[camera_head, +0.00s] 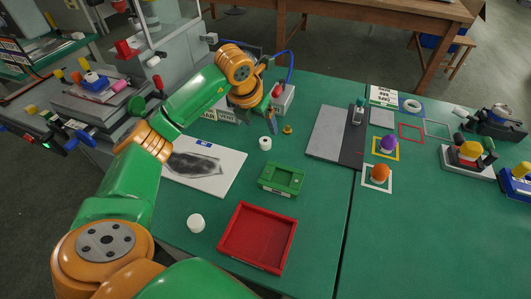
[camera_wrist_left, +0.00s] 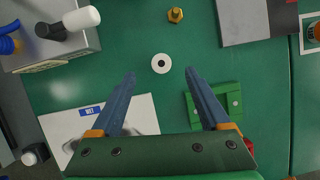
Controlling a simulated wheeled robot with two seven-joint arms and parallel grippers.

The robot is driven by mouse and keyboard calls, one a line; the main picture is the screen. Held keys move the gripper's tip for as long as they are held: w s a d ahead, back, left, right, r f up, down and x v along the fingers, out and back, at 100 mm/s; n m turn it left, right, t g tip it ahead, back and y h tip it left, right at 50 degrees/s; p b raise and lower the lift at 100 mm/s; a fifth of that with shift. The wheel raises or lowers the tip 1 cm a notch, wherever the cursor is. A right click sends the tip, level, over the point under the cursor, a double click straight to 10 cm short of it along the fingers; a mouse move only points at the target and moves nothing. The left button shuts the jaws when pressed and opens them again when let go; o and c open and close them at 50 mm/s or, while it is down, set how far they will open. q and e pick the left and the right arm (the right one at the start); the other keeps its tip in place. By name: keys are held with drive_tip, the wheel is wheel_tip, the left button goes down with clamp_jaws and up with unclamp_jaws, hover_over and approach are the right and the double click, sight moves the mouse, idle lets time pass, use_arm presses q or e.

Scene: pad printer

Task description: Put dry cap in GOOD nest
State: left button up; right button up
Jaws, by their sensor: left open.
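A small white cap (camera_head: 265,143) stands on the green table just below my left gripper (camera_head: 271,118) in the head view. In the left wrist view this cap (camera_wrist_left: 161,64) shows from above as a white ring with a dark centre, ahead of and between the fingertips, untouched. My left gripper (camera_wrist_left: 160,76) is open and empty. A green nest block (camera_head: 282,180) with a recessed top lies nearer the front; it also shows in the left wrist view (camera_wrist_left: 233,97), partly behind a finger. I cannot read GOOD on it. My right gripper is not in view.
A white board (camera_head: 222,158) with a dark patch and a WET label lies left of the nest. Another white cylinder (camera_head: 195,223) stands nearer the front, beside a red tray (camera_head: 258,237). A small brass piece (camera_head: 287,129) stands near the cap. A grey plate (camera_head: 327,134) lies right.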

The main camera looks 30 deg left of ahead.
sight(265, 140)
use_arm(q)
drive_tip(key=x, duration=0.5)
drive_tip(key=p+x, duration=0.1)
drive_tip(key=x, duration=0.2)
drive_tip(key=shift+s+d+f, duration=0.1)
drive_tip(key=shift+s, duration=0.3)
clamp_jaws()
